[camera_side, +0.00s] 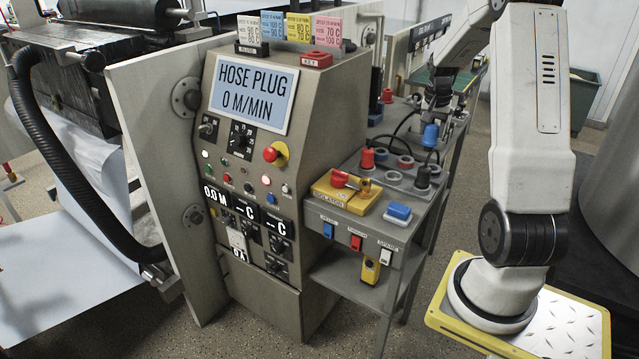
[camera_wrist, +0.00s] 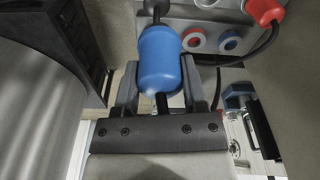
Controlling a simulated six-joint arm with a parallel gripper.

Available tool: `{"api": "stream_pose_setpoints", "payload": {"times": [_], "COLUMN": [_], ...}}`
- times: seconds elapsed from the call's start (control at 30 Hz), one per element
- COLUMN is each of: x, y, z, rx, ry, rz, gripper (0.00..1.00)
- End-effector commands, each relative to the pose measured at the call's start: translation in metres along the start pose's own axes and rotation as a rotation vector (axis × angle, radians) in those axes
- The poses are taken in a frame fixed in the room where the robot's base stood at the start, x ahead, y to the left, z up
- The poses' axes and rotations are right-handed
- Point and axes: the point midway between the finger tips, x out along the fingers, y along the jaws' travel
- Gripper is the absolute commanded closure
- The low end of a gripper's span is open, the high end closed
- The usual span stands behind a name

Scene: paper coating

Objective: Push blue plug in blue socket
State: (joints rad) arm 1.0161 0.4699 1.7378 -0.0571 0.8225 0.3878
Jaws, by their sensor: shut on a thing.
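The blue plug (camera_side: 430,135) is held over the right side of the socket panel in the side view. The blue-ringed socket (camera_wrist: 229,41) lies to the right of the plug in the wrist view, beside a red-ringed socket (camera_wrist: 193,40). In the side view the blue socket (camera_side: 381,154) sits next to the red plug. The plug is apart from this socket.
A red plug (camera_side: 367,159) with a black cable (camera_wrist: 262,45) stands beside the blue socket. The yellow isolator box (camera_side: 340,194) and a blue-topped block (camera_side: 398,213) are at the front. Cables loop behind the sockets.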

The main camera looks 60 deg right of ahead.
Motion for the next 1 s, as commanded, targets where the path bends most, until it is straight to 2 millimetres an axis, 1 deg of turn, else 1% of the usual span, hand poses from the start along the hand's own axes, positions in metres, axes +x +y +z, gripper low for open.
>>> {"api": "stream_pose_setpoints", "payload": {"times": [0.27,0.6,1.0], "x": [0.004,0.013,0.028], "y": [-0.019,-0.054,-0.096], "z": [-0.025,-0.067,-0.103], "rx": [-0.042,-0.124,-0.223], "ry": [0.001,0.001,0.002], "rz": [-0.005,-0.013,-0.025], "gripper": [1.0,1.0,1.0]}}
